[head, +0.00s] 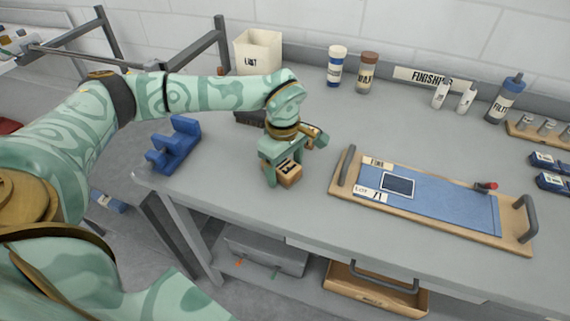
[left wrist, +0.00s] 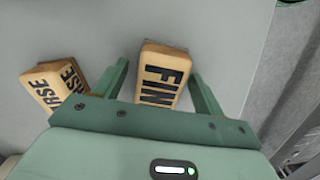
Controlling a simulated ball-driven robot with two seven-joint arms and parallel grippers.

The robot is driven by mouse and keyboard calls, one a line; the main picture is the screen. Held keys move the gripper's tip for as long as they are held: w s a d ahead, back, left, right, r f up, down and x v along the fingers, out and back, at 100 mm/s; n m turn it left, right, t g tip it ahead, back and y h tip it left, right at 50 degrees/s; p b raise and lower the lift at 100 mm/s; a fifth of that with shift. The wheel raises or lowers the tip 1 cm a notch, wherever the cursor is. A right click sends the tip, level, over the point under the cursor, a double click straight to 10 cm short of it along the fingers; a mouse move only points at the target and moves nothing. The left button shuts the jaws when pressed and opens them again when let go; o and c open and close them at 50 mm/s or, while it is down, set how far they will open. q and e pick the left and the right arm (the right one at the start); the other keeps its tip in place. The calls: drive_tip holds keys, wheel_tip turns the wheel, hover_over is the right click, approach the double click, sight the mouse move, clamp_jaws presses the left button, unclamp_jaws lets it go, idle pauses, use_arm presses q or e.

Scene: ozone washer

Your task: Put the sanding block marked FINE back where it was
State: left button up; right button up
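The tan sanding block marked FINE (head: 289,173) is at my left gripper (head: 282,170), over the bench near its front left edge. In the left wrist view the FINE block (left wrist: 163,78) lies between the two fingers of my left gripper (left wrist: 160,78). Strips of grey show between the block and both fingers, so the gripper looks open around it. The lower end of the block is hidden by the gripper body. A second tan block, its lettering ending in RSE (left wrist: 45,92), lies to the left of the left finger. My right gripper is in neither view.
A blue holder (head: 174,148) stands at the bench's left end. A white bin (head: 258,52) and a dark brush-like thing (head: 249,118) are behind my gripper. A wooden tray (head: 345,190) with grey handles and a blue mat lies to the right. Bare bench lies between.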

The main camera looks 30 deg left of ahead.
sight(284, 164)
use_arm(q)
wheel_tip(284, 164, up, 12)
drive_tip(key=p, duration=0.3)
drive_tip(key=shift+a+r, duration=0.15)
drive_tip(key=shift+a, duration=0.05)
idle(1.1)
